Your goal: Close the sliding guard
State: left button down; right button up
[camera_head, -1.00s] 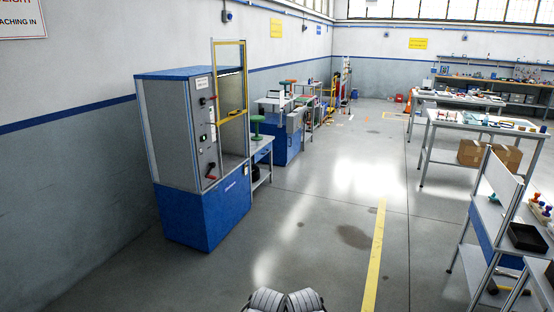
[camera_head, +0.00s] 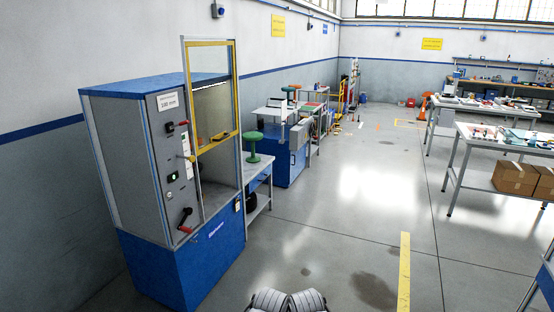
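The sliding guard (camera_head: 236,95) is a yellow-framed clear panel on the front of a blue and grey test machine (camera_head: 185,256) at the left. It sits raised, its top above the machine's roof, with a yellow handle bar (camera_head: 219,137) along its lower edge. Below the bar the machine's opening shows uncovered. The side panel (camera_head: 175,150) carries a green-lit switch, a red-ended lever and a crank with a red grip. Neither of my grippers shows in the view; only grey parts of my own body show at the bottom middle.
A green stool (camera_head: 253,147) shows beside a small grey bench just past the machine. Tables with cardboard boxes (camera_head: 514,178) stand at the right. The grey floor (camera_head: 330,235) ahead is clear, with a yellow line (camera_head: 404,270) along it.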

aim_at(220, 137)
jog(key=i, duration=1.65)
jog(key=i+l, duration=0.1)
jog(key=i, duration=1.55)
jog(key=j+u, duration=0.05)
jog(key=j, duration=0.05)
